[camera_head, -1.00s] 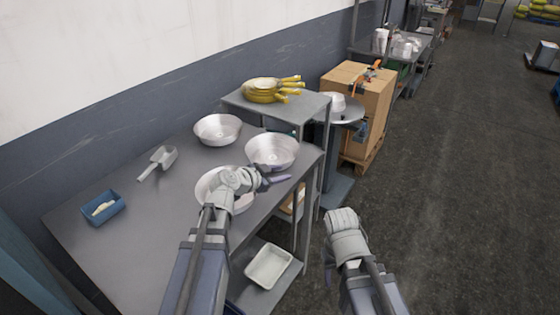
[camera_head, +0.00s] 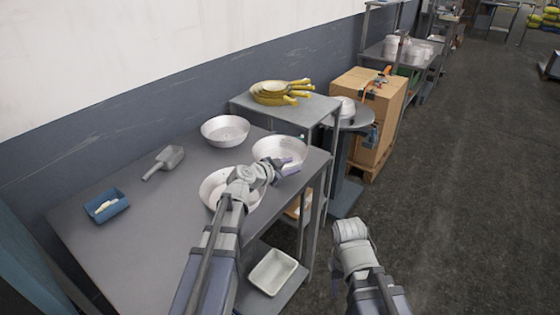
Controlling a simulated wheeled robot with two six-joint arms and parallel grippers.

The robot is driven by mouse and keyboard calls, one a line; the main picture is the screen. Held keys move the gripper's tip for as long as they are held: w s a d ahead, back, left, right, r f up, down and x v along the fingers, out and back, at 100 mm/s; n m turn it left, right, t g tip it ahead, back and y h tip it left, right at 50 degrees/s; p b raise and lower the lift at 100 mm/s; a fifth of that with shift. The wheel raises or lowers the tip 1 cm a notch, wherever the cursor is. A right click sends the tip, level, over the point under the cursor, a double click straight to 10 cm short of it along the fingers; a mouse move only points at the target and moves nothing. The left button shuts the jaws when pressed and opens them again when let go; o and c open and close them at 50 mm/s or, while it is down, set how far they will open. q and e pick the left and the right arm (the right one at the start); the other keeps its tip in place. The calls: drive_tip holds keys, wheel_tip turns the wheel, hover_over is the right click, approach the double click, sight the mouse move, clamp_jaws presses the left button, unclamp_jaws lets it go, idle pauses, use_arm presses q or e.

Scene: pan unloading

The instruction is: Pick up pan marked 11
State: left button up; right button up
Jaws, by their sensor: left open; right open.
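Three round silver pans stand on the grey table: a back pan (camera_head: 225,130), a right pan (camera_head: 272,147) near the table's right end, and a front pan (camera_head: 213,187). No number is legible on any of them, so I cannot tell which is marked 11. My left gripper (camera_head: 288,166) is open at the right pan's near right side, overlapping it in view; I cannot tell whether it touches. My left wrist hides part of the front pan. My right gripper (camera_head: 338,268) is open and low, off the table's right side, its fingers mostly hidden.
A scoop (camera_head: 165,161) and a blue tray (camera_head: 107,206) lie on the left. A white tray (camera_head: 272,272) sits on the lower shelf. A cardboard box (camera_head: 372,105) stands beyond. Floor on the right is clear.

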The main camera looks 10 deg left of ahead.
use_arm(q)
drive_tip(key=x, duration=0.2)
drive_tip(key=shift+w+f, duration=0.1)
drive_tip(key=shift+w, duration=0.15)
drive_tip(key=shift+c, duration=0.2)
clamp_jaws()
idle(0.9)
